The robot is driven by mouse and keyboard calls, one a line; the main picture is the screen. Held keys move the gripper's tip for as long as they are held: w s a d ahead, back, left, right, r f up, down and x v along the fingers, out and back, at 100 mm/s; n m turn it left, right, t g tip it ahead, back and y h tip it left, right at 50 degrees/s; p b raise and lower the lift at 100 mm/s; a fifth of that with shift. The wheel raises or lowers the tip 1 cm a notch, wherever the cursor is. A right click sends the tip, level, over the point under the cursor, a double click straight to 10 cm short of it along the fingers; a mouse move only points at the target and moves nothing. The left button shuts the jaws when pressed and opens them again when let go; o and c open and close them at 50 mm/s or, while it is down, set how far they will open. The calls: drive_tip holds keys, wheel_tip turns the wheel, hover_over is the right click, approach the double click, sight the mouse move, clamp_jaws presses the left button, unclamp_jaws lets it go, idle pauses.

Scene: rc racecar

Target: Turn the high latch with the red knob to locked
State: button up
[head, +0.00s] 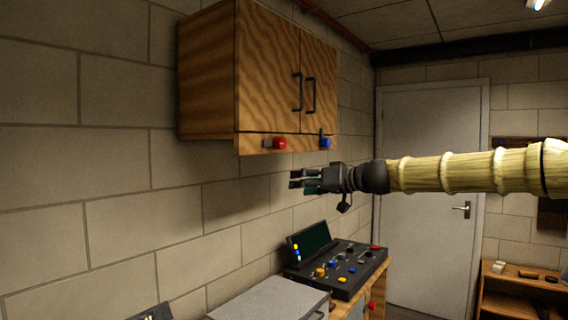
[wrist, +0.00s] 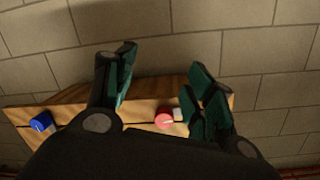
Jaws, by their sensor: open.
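The red knob (head: 279,143) of the high latch sits on the lower front rail of the wooden wall cabinet (head: 208,75). The blue knob (head: 325,143) is on the same rail, further right, with a dark upright bar.
A black control panel (head: 340,268) with coloured buttons and a screen stands below my gripper. A grey box (head: 270,298) is beside it. A grey door (head: 425,150) stands behind my arm. The air left of my gripper, before the block wall, is free.

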drive_tip(key=n+y, duration=0.1)
drive_tip(key=y, duration=0.1)
approach(283, 142)
drive_tip(key=shift+t, duration=0.3)
drive_tip(key=p+x, duration=0.3)
drive_tip(key=x, duration=0.5)
drive_tip(key=shift+w+a, duration=0.1)
drive_tip(key=shift+w+a+f+p, duration=0.2)
drive_tip(key=shift+w+a+p, duration=0.25)
drive_tip(key=shift+a, duration=0.15)
drive_tip(key=c, duration=1)
